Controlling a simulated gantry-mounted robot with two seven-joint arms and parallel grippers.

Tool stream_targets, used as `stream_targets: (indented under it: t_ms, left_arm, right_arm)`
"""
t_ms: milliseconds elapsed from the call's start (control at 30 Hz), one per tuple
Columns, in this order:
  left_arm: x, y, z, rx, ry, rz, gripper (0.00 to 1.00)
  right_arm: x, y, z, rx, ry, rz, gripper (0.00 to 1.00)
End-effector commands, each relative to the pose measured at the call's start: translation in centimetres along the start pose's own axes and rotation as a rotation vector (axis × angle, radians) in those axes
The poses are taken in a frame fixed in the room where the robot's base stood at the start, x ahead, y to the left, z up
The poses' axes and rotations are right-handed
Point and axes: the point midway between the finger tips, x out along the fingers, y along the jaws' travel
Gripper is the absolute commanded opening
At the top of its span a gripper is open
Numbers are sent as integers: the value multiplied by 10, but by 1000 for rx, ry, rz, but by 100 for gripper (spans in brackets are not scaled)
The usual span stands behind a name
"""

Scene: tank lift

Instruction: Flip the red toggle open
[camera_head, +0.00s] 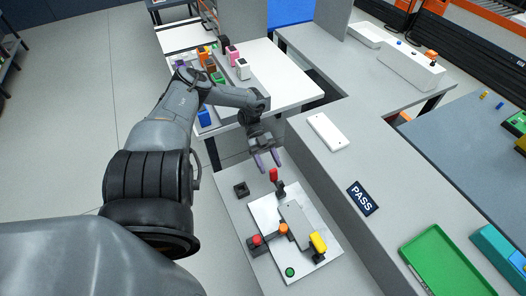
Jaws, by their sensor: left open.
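The red toggle (273,174) stands upright on its dark base at the top edge of a white panel (264,208) on the grey bench. My left gripper (268,164) is open, its two purple-tipped fingers pointing down just above and to the left of the red toggle. The fingers look close to the toggle, but I cannot tell whether they touch it. My right gripper is not in view.
A small black block (241,189) lies to the left. A PASS sign (362,198) and green tray (440,262) are right.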

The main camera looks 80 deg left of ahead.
Motion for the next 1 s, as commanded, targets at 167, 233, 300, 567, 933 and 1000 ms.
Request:
stream_targets:
  t_ms: [167, 233, 300, 567, 933, 1000]
  left_arm:
    - [-30, 0, 6, 0, -6, 1, 57]
    - [-40, 0, 5, 1, -5, 1, 57]
    - [-48, 0, 5, 0, -5, 0, 57]
    - [-68, 0, 2, -1, -1, 0, 57]
    - [-70, 0, 0, 0, 0, 0, 57]
    - [-70, 0, 0, 0, 0, -1, 57]
  right_arm:
    - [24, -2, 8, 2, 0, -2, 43]
    - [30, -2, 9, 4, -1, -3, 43]
    - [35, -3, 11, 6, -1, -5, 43]
    - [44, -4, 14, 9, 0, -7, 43]
    - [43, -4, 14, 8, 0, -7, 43]
    - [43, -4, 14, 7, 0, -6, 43]
